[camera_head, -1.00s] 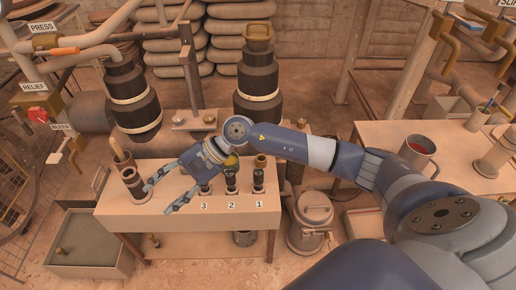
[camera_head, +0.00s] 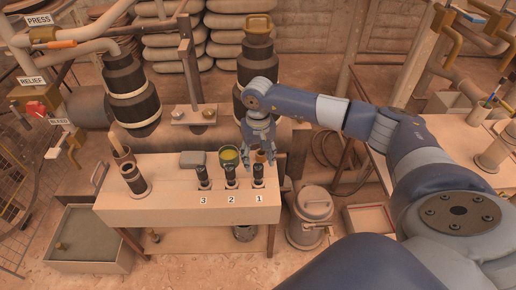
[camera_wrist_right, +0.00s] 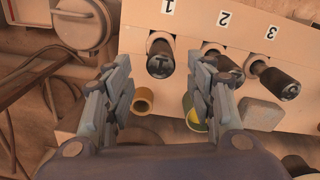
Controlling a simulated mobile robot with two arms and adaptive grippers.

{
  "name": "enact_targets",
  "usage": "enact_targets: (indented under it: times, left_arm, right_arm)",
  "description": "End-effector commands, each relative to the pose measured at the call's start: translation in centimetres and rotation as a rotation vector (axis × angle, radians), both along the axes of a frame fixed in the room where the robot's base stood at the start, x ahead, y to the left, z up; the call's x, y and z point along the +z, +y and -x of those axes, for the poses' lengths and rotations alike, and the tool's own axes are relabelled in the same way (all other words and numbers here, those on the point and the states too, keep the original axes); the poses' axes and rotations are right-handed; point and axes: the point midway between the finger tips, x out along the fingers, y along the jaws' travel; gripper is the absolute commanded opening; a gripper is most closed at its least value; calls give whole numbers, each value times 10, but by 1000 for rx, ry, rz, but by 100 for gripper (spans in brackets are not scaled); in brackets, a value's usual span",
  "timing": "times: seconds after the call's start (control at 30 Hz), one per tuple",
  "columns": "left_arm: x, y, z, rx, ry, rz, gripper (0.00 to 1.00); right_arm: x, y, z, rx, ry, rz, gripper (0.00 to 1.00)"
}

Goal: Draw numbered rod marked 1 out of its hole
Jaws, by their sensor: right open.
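The rod marked 1 (camera_head: 258,172) stands in its hole on the bench, behind the label 1; its dark top shows in the right wrist view (camera_wrist_right: 160,64). My right gripper (camera_head: 262,160) is open just behind and above this rod. In the right wrist view, the rod's top lies beyond and between the two parted fingers (camera_wrist_right: 160,90), with no contact visible. The rods marked 2 (camera_head: 231,174) and 3 (camera_head: 203,175) stand in their holes to the left. My left gripper is not in view.
A yellow-green cup (camera_head: 229,156) and a grey block (camera_head: 193,159) sit behind the rods. A dark cylinder (camera_head: 134,181) stands at the bench's left end. A lidded metal can (camera_head: 311,215) stands on the floor at right.

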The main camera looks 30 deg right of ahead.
Motion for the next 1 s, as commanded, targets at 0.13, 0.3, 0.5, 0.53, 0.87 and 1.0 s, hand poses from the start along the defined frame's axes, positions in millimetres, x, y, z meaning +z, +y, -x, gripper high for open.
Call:
enact_targets:
  times: [0.13, 0.3, 0.5, 0.53, 0.87, 1.0]
  left_arm:
    - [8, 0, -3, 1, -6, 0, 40]
    - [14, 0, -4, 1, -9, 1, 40]
    - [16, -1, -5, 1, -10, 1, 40]
    - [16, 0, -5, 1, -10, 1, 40]
    - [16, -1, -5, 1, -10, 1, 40]
    - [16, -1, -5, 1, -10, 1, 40]
  right_arm:
    - [-25, 1, 0, 1, 2, -2, 51]
    - [-39, 1, 0, 0, 0, -2, 51]
    - [-43, 1, 0, 0, -1, -2, 51]
    - [-42, 1, 0, 0, -1, -2, 51]
    - [-42, 1, 0, 0, -1, -2, 3]
    - [-41, 1, 0, 0, -2, -3, 0]
